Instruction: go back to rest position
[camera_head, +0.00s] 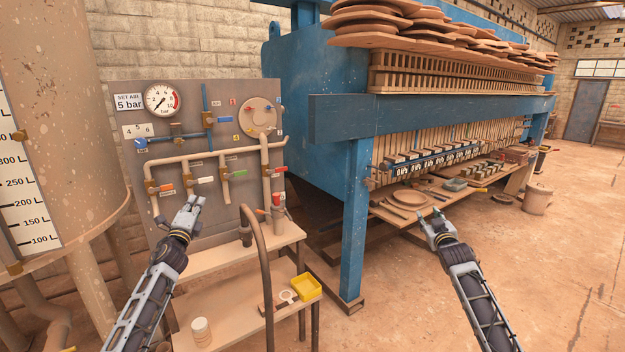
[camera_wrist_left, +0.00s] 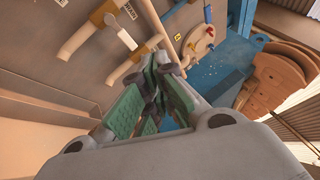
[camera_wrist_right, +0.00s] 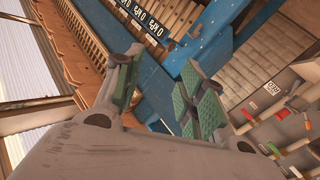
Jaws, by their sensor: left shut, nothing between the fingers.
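My left gripper (camera_head: 194,204) is in front of the lower part of the grey valve panel (camera_head: 125,100), near the coloured valve handles. In the left wrist view its fingers (camera_wrist_left: 155,85) are shut with nothing between them, and pipes of the panel show behind. My right gripper (camera_head: 433,220) is held in front of the wooden bench below the blue press (camera_head: 310,65). In the right wrist view its green-padded fingers (camera_wrist_right: 155,85) stand wide apart, and no object shows between them.
A large beige tank (camera_head: 60,110) stands at the left. A two-level table (camera_head: 235,262) holds a yellow box (camera_head: 306,287) and a white cup (camera_head: 201,331). A bent brown pipe (camera_head: 262,250) rises between my arms. The blue leg (camera_head: 355,220) stands in the middle.

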